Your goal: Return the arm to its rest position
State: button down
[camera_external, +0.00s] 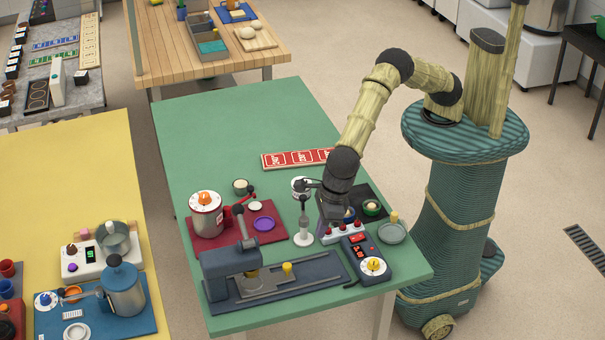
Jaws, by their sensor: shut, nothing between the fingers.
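My arm reaches left from its base over the green table (230,110) and bends down at the wrist. My gripper (328,222) points down, low over the right part of the table, and is shut with nothing held. It is just behind a row of small white-and-red items (344,233) and a dark control box (370,260) with red switches and a white dial. A white stand with a grey post (304,235) is close to its left. The fingertips are small and partly hidden, so I cannot tell whether they touch anything.
A red-and-white pot (206,214) stands on a red mat at left. A grey press-like device (230,272) is in front. A red card strip (295,159) lies behind the gripper. A grey-green dish (392,233) is at right. The table's far half is clear.

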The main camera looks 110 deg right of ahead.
jog(key=s+d+r+m, duration=0.2)
jog(key=s+d+m, duration=0.1)
jog(key=d+m, duration=0.35)
jog(key=s+d+r+m, duration=0.25)
jog(key=d+m, duration=0.25)
jog(key=d, duration=0.3)
jog(key=s+d+r+m, duration=0.2)
jog(key=s+d+m, duration=0.1)
jog(key=d+m, duration=0.35)
jog(key=s+d+m, duration=1.4)
jog(key=s+m, duration=0.2)
jog(key=s, duration=0.1)
jog(key=shift+s+r, duration=0.2)
jog(key=shift+s, duration=0.2)
dwell(0.8)
